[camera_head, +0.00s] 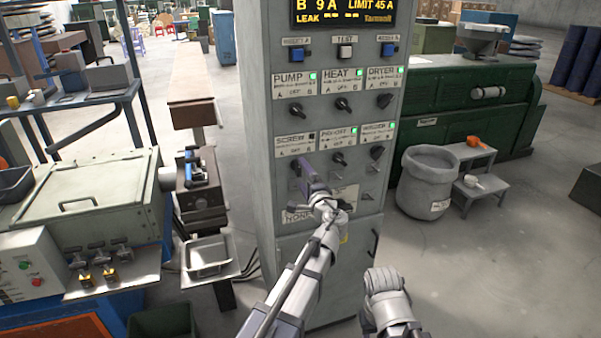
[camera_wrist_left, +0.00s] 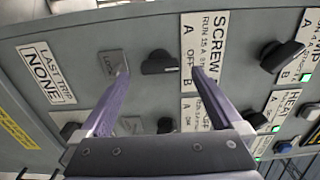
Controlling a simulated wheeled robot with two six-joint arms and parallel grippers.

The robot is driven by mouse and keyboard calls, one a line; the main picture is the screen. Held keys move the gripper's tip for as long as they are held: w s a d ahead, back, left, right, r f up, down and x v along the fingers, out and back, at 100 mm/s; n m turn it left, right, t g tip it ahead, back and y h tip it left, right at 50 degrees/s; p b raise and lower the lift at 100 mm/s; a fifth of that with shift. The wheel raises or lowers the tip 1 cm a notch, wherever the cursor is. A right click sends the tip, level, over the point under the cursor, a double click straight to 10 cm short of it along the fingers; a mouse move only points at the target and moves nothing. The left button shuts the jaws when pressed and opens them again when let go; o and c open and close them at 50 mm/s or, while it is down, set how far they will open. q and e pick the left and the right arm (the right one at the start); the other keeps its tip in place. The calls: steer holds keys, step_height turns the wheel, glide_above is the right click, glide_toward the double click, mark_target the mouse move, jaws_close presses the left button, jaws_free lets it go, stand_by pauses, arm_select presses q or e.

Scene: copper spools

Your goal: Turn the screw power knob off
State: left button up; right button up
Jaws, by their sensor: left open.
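The control panel stands on a tall grey cabinet (camera_head: 258,120). The SCREW label (camera_head: 295,143) is in its lower knob row, and the small lamp at that label looks dark. In the left wrist view the black screw knob (camera_wrist_left: 160,63) is beside the SCREW plate (camera_wrist_left: 210,50). The knob's bar lies across the picture, its right end toward the OFF mark. My left gripper (camera_head: 307,174) is at the panel. Its open fingers (camera_wrist_left: 161,78) lie either side of the knob, with gaps to it. In the head view the gripper partly covers that area. My right arm shows low, its fingers not visible.
Other knobs, such as the HEAT knob (camera_head: 344,104) and the PUMP knob (camera_head: 296,110), are close by with green lamps lit. Another knob (camera_wrist_left: 165,125) is below, between the fingers. A grey bin (camera_head: 430,185) and a step stool (camera_head: 480,180) stand right of the cabinet.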

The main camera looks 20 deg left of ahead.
arm_select(q)
steer(key=shift+v, duration=2.1)
